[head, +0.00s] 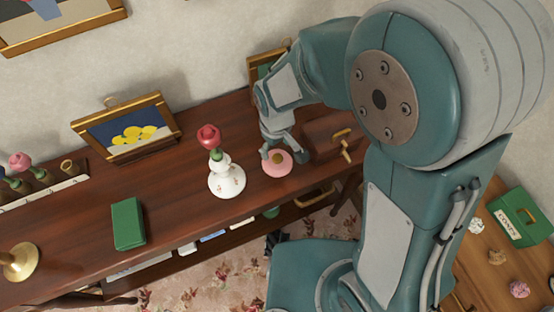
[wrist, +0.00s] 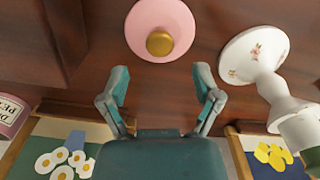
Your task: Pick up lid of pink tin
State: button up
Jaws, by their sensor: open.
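The pink tin's round pink lid (wrist: 161,20) with a gold knob (wrist: 159,44) shows at the top of the wrist view. In the head view the pink tin (head: 277,164) sits on the dark wooden mantel, beside a white vase. My gripper (head: 279,143) is directly at the tin, its fingers partly over the tin's far side. In the wrist view my gripper (wrist: 161,84) is open, one finger on each side, with nothing between the fingertips. The knob lies just beyond the fingertips, centred between them. The tin's body below the lid is mostly hidden.
The white vase (head: 227,180) with a red rose stands close left of the tin. A wooden box (head: 330,130) is close on the right. A green book (head: 128,223) and a framed picture (head: 127,127) are farther left. The mantel (head: 180,205) is clear between book and vase.

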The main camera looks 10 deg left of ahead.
aim_at(278, 158)
jog(key=f, duration=0.5)
jog(key=shift+s+d, duration=0.2)
jog(key=shift+r, duration=0.1)
jog(key=c, duration=1.1)
